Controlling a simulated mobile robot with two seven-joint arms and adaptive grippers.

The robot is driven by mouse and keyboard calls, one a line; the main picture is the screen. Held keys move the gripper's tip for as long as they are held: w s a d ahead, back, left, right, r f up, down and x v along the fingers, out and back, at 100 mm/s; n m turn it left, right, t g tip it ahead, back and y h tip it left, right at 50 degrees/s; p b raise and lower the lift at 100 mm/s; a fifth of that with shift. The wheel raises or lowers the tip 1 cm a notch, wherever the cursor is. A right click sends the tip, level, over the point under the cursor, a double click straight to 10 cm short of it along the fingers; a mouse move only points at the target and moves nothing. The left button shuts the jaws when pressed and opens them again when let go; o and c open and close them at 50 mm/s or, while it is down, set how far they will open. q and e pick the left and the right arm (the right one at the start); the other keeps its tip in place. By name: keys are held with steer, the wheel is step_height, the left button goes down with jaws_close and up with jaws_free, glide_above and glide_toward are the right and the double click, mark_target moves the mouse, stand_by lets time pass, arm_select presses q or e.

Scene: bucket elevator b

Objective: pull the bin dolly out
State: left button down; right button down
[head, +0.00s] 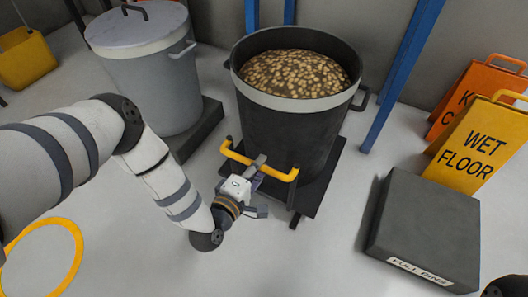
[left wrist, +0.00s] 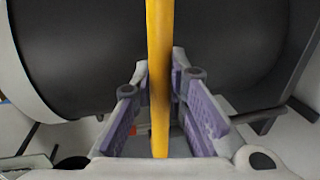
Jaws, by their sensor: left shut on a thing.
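A dark bin (head: 270,130) with a pale rim band, full of brown lumps, stands upright on a low black dolly (head: 327,190). A yellow handle bar (head: 236,156) sits at the dolly's near side, in front of the bin. My left gripper (head: 258,172) is shut on the middle of this bar. In the left wrist view the yellow bar (left wrist: 159,60) runs between the purple-padded fingers of my left gripper (left wrist: 163,100), with the dark bin (left wrist: 80,50) behind it. My right gripper is not in view.
A lidded grey bin (head: 150,75) stands on a dark base at the left. Blue posts (head: 404,70) rise behind the dark bin. A grey block labelled "FULL BINS" (head: 425,228) and a yellow wet floor sign (head: 475,145) are at the right. The near middle floor is clear.

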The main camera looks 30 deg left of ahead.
arm_select(q)
steer(key=shift+s, duration=0.45)
steer(key=c, duration=1.6)
jaws_free()
steer(key=shift+o, duration=0.2)
steer(key=v, duration=1.2)
